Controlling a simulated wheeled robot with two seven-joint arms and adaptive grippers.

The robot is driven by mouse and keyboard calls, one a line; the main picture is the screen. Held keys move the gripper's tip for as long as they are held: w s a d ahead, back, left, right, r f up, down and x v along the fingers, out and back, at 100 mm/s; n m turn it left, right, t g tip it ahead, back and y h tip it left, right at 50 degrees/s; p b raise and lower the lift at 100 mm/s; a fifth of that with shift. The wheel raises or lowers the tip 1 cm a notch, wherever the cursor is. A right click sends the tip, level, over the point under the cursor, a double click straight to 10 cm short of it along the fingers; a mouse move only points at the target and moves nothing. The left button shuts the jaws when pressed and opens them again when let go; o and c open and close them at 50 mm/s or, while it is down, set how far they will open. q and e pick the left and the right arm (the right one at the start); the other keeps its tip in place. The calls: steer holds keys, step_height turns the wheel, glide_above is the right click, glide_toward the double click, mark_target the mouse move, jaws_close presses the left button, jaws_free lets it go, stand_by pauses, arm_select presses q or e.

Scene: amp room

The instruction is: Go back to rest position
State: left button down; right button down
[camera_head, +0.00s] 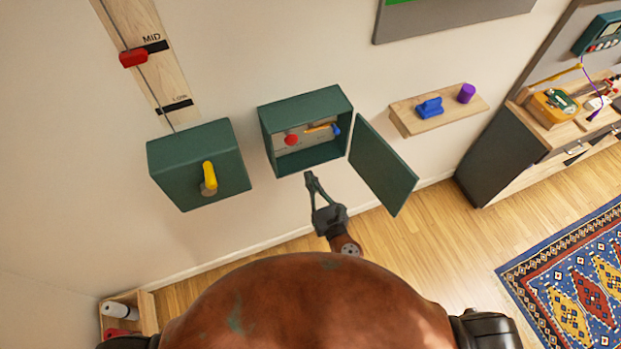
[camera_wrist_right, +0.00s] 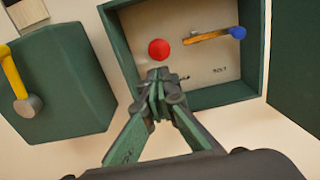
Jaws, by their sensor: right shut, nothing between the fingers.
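My right gripper (camera_head: 311,181) is shut and empty, just below and in front of the open green box (camera_head: 266,127) on the wall. In the right wrist view the closed fingertips (camera_wrist_right: 156,80) overlap the lower edge of the box opening (camera_wrist_right: 222,98). Inside the box are a red knob (camera_head: 291,140) and a yellow lever with a blue end (camera_head: 336,129). The knob (camera_wrist_right: 159,49) and the lever (camera_wrist_right: 206,36) also show in the right wrist view, apart from the fingers. The box's door (camera_head: 383,167) stands open to the right. My left gripper is not in view.
A closed green box (camera_head: 185,165) with a yellow handle (camera_head: 209,175) is on the wall at left. A wooden shelf (camera_head: 405,118) holds a blue object (camera_head: 429,108) and a purple cylinder (camera_head: 466,93). A workbench (camera_head: 510,160) stands at right. Floor below is clear.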

steer(key=shift+f, duration=0.1)
stand_by(0.4)
